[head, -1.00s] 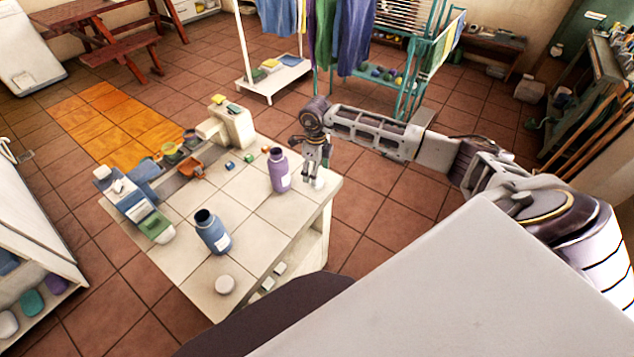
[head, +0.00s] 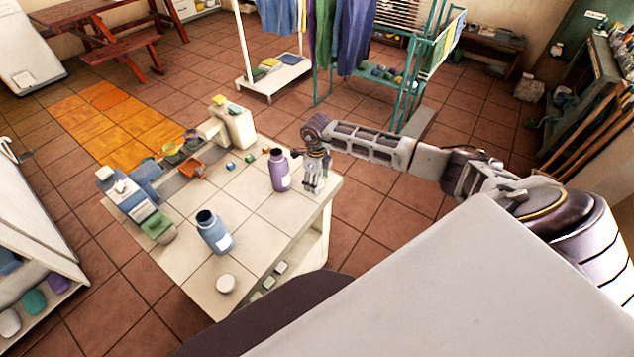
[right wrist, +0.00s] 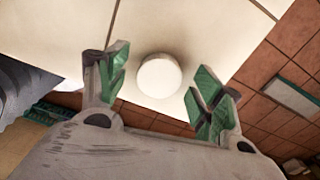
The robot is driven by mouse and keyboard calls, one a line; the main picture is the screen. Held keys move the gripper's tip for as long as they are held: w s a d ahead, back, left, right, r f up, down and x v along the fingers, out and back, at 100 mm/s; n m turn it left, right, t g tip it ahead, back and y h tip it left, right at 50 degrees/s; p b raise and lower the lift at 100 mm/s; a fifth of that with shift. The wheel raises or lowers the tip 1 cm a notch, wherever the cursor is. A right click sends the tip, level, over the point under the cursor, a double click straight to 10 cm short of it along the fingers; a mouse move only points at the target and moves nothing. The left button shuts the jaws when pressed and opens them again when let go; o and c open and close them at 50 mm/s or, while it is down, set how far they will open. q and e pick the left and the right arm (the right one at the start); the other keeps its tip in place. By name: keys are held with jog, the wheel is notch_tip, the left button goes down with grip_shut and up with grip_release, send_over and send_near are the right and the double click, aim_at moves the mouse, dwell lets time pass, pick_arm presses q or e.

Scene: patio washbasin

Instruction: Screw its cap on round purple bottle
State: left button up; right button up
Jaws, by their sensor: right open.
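The purple bottle (head: 279,171) stands upright and uncapped near the right side of the tiled counter (head: 262,212), with a pale label on its side. My right gripper (head: 314,189) is just right of it, pointing down over the counter's right corner. In the right wrist view, a round white cap (right wrist: 159,75) lies on the pale tiles between the spread green-padded fingers of my right gripper (right wrist: 158,95), touching neither. In the head view the gripper mostly hides this cap. My left gripper is not in view.
A blue open bottle (head: 213,232) and a second white cap (head: 226,284) are nearer on the counter. Small coloured items lie toward the faucet (head: 232,125). The counter's right edge is close to my right gripper. Tiles between the two bottles are clear.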

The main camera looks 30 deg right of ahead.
jog(key=shift+c, duration=0.3)
jog(key=c, duration=0.7)
jog(key=shift+r, duration=0.1)
jog(key=shift+r+b, duration=0.65)
jog(key=shift+r, duration=4.25)
